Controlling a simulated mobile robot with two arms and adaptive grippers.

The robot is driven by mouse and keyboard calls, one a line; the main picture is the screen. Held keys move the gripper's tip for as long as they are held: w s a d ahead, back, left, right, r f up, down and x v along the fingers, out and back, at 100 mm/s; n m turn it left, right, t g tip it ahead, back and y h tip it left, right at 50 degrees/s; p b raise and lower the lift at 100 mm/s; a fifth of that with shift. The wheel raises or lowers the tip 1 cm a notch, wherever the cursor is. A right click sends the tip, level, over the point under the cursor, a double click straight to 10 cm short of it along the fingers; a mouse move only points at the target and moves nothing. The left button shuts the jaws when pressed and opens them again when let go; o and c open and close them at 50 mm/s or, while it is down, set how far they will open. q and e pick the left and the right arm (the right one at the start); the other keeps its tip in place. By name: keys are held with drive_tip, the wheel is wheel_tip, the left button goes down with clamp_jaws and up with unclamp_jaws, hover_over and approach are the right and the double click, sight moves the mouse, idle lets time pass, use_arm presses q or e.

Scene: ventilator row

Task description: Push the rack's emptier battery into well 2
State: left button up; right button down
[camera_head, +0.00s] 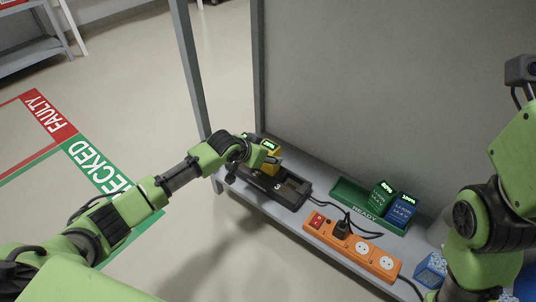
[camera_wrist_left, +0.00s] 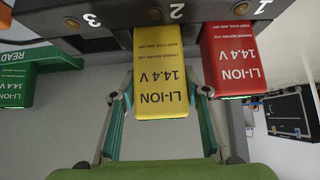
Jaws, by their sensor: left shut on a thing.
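The yellow battery (camera_wrist_left: 160,85) is between the fingers of my left gripper (camera_wrist_left: 164,100), which is shut on it. Its far end meets the black charging rack (camera_wrist_left: 105,18) at well 2; I cannot tell how deep it sits. In the head view the yellow battery (camera_head: 273,148) shows beyond my left gripper (camera_head: 262,153), above the rack (camera_head: 290,188). A red battery (camera_wrist_left: 230,60) is at well 1, close beside the right finger. Well 3 looks empty. The charge displays at the rack are too small to read. My right gripper is not in view.
A green READY tray (camera_head: 345,190) holds a green battery (camera_head: 382,190) and a blue battery (camera_head: 403,208). An orange power strip (camera_head: 322,229) with a black plug (camera_head: 341,228) lies in front. A blue speckled box (camera_head: 430,268) stands near my right arm. A grey panel rises behind.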

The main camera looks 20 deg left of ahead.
use_arm(q)
drive_tip(key=shift+f, duration=1)
idle(0.8)
drive_tip(key=o, duration=1.7)
drive_tip(key=shift+c, duration=0.2)
drive_tip(key=shift+f, duration=0.15)
drive_tip(key=v, duration=1.2)
